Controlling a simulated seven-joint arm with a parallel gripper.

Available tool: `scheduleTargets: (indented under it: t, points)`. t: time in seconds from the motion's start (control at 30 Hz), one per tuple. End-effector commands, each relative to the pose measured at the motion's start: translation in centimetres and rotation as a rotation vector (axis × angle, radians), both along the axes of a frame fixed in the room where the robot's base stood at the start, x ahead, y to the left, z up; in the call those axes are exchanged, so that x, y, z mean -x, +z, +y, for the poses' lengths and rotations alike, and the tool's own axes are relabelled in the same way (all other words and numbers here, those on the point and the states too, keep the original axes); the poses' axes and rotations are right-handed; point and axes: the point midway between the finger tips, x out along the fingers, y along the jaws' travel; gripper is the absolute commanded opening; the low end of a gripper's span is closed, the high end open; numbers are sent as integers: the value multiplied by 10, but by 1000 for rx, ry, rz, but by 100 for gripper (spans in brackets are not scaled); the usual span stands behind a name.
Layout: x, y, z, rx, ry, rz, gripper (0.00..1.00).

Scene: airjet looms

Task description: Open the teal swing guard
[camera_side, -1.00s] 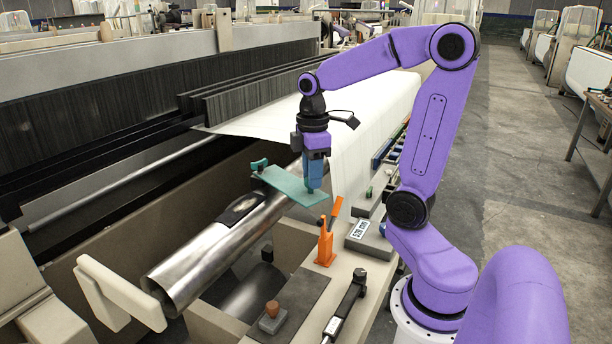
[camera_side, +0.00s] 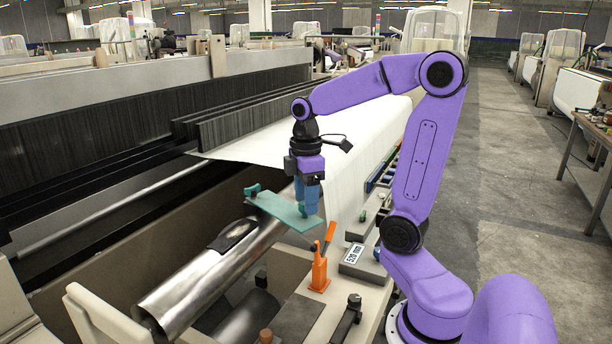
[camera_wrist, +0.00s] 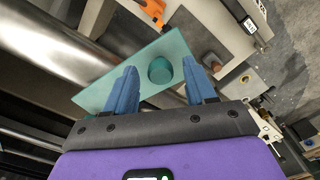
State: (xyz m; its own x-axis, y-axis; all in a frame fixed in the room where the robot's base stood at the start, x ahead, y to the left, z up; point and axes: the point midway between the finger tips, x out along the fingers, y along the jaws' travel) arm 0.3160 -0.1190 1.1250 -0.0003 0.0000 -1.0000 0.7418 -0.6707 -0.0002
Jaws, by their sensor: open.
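The teal swing guard (camera_side: 278,211) is a flat plate reaching across above the shiny metal roller in the side view. A small teal post stands at its far left end. In the wrist view the guard (camera_wrist: 108,92) shows as a slanted plate with a round teal knob (camera_wrist: 160,69) on it. My gripper (camera_side: 304,208) is over the guard's right end, pointing down. In the wrist view my gripper (camera_wrist: 160,66) is open, with the knob between its two blue fingers and gaps on both sides. The fingertips' exact height against the plate is hard to tell.
A metal roller (camera_side: 195,290) lies below the guard. An orange lever (camera_side: 320,265) stands close to the guard's right end on the beige rail. A grey block with a display (camera_side: 362,258) is beside it. White cloth (camera_side: 345,160) spreads behind. The aisle at right is clear.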

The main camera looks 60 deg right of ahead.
Motion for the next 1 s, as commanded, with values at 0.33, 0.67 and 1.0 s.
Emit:
scheduleTargets:
  t: [0.33,0.67,1.0]
  points:
    - [-1,57,0,1,0,-9,55]
    - [-1,118,0,1,0,-7,55]
    - [-1,161,0,1,1,-4,55]
